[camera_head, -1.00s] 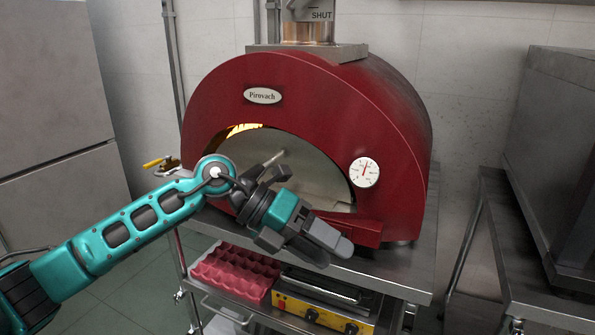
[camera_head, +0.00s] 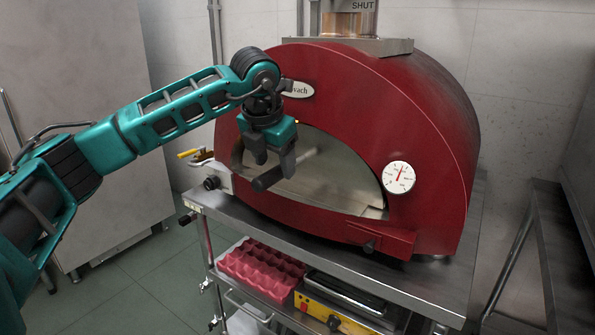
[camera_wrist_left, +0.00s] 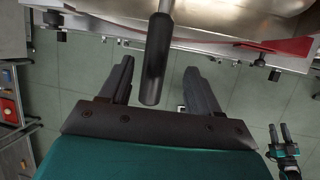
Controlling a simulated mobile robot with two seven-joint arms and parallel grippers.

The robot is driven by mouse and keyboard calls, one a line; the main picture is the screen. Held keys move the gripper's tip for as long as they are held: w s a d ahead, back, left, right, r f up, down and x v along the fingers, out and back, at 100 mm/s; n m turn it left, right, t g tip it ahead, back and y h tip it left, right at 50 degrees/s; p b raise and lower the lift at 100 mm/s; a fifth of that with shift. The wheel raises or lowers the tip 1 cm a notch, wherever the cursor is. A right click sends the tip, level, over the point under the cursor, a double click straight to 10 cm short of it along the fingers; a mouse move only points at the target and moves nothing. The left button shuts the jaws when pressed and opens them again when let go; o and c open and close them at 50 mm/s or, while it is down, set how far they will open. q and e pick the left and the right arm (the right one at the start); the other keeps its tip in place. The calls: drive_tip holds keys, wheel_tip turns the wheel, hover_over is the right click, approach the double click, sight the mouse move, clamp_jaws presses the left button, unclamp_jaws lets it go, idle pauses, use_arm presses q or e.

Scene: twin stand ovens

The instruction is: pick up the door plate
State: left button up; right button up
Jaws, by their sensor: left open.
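The door plate (camera_head: 335,175) is a grey metal sheet standing in the mouth of the red oven. Its dark bar handle (camera_head: 268,180) sticks out toward me; in the left wrist view the handle (camera_wrist_left: 156,60) is a black cylinder. My left gripper (camera_head: 272,160) is open and points down at the handle. In the left wrist view the handle's end appears between the two fingers (camera_wrist_left: 158,88), with gaps on both sides. My right gripper (camera_wrist_left: 279,131) shows small at the lower right of the left wrist view, its fingers apart.
The red oven (camera_head: 440,150) stands on a steel stand (camera_head: 330,262), with a dial (camera_head: 398,177) and a red ledge (camera_head: 385,238) at its front. A red tray (camera_head: 262,272) and a yellow appliance (camera_head: 335,312) sit on the lower shelf. Another steel stand (camera_head: 550,215) is at right.

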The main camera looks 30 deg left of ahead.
sight(276, 179)
use_arm(q)
drive_tip(key=x, duration=0.6)
drive_tip(key=shift+w+a+f, duration=0.1)
drive_tip(key=shift+a+f, duration=0.2)
drive_tip(key=shift+a, duration=0.05)
clamp_jaws()
idle(0.3)
drive_tip(key=shift+w+r, duration=0.1)
drive_tip(key=shift+r, duration=0.05)
